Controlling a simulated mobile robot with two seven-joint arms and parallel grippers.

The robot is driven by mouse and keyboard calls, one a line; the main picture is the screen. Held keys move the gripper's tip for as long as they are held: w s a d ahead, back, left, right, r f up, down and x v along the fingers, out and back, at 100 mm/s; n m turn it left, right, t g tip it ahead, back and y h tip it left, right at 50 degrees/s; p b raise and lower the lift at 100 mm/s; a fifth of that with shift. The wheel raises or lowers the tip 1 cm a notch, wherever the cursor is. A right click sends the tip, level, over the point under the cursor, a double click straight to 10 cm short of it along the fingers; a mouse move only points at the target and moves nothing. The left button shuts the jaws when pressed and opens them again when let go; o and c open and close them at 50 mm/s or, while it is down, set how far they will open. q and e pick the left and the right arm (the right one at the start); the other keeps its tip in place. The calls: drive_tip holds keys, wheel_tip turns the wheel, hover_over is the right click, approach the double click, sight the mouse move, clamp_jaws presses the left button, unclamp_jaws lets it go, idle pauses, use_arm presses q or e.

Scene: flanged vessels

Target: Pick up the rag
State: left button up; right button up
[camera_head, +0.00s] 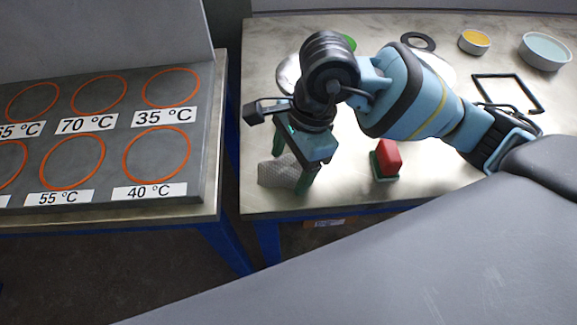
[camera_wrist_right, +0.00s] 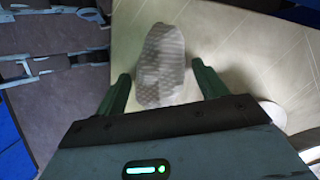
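The rag (camera_head: 281,174) is a light grey, patterned cloth lying near the front left corner of the right table. In the right wrist view the rag (camera_wrist_right: 163,66) lies between and ahead of the two green fingers. My right gripper (camera_head: 291,172) is open and points down over the rag, with a finger on either side of it. In the right wrist view my right gripper (camera_wrist_right: 164,88) shows a wide gap between its fingers. Whether the fingertips touch the table cannot be told. My left gripper is not in view.
A red block on a green base (camera_head: 387,160) stands right of the gripper. A yellow-filled bowl (camera_head: 474,42), a pale bowl (camera_head: 545,51), a black ring (camera_head: 418,41) and a black frame (camera_head: 508,92) lie farther back. A gap separates this table from the left temperature-marked board (camera_head: 117,135).

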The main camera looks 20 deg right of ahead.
sight(284, 166)
drive_tip(key=c, duration=0.8)
drive_tip(key=shift+c, duration=0.2)
drive_tip(key=shift+r, duration=0.1)
drive_tip(key=shift+r+p, duration=0.35)
drive_tip(key=shift+r, duration=0.25)
wheel_tip(284, 166, up, 2)
drive_tip(key=shift+r+p, duration=0.2)
drive_tip(key=shift+p, duration=0.45)
use_arm(q)
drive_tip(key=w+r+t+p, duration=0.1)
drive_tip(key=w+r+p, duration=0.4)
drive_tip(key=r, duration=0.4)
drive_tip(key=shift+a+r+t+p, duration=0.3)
drive_tip(key=shift+p, duration=0.3)
use_arm(e)
drive_tip(key=shift+s+d+r, duration=0.2)
drive_tip(key=shift+s+d, duration=0.6)
drive_tip(key=shift+s, duration=1.75)
drive_tip(key=shift+s+d+r, duration=0.25)
drive_tip(key=shift+s+d, duration=0.5)
drive_tip(key=shift+s, duration=1.8)
drive_tip(key=shift+s+d+r, duration=0.2)
drive_tip(key=shift+s+d, duration=0.6)
drive_tip(key=shift+s, duration=1.75)
